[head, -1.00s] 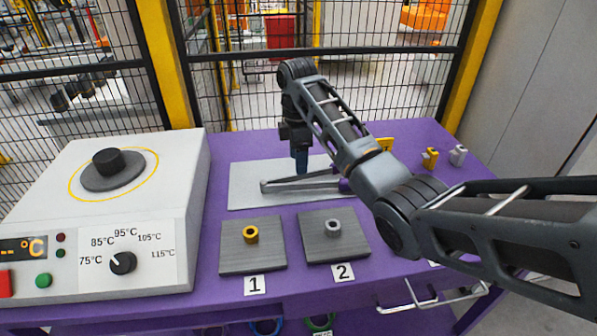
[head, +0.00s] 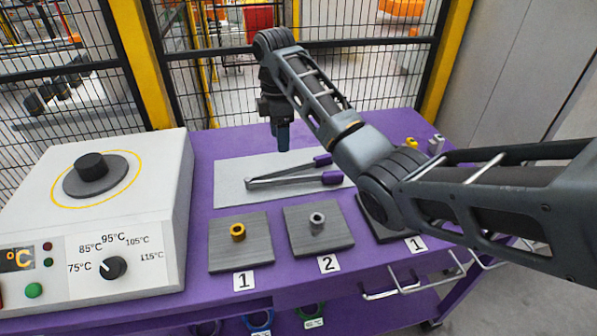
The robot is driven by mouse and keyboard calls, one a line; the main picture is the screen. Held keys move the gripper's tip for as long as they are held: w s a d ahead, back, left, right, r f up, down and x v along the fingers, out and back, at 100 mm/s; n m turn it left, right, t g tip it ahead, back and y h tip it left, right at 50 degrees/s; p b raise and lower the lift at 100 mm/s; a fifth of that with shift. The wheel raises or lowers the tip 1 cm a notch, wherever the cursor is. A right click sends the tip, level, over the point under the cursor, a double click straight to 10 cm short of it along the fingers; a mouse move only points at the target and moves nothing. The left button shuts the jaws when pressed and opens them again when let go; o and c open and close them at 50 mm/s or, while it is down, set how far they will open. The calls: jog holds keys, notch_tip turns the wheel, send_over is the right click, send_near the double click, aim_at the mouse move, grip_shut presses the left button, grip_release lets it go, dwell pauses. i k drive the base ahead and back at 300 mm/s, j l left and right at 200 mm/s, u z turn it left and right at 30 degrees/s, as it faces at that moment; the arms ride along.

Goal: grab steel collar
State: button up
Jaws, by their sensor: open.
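The steel collar (head: 317,222) is a small grey ring standing upright on the square grey plate (head: 318,241) labelled 2. A similar brass-coloured collar (head: 238,232) stands on the plate (head: 240,257) labelled 1 to its left. My gripper (head: 283,146) points down above the back of the light grey mat (head: 228,180), behind and left of the steel collar and well apart from it. It is open and empty; the gap between its fingers is hard to see from this side.
Tongs with purple handles (head: 290,180) lie on the mat in front of my gripper. A white heater (head: 155,200) with a dial stands left. Another dark plate (head: 378,222) is partly behind my arm. Yellow and grey parts (head: 436,145) stand back right. Mesh fencing closes the rear.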

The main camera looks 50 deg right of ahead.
aim_at(316, 219)
jog(key=k+j, duration=0.2)
jog(key=k, duration=0.3)
jog(key=k+j, duration=0.15)
jog(key=k, duration=0.3)
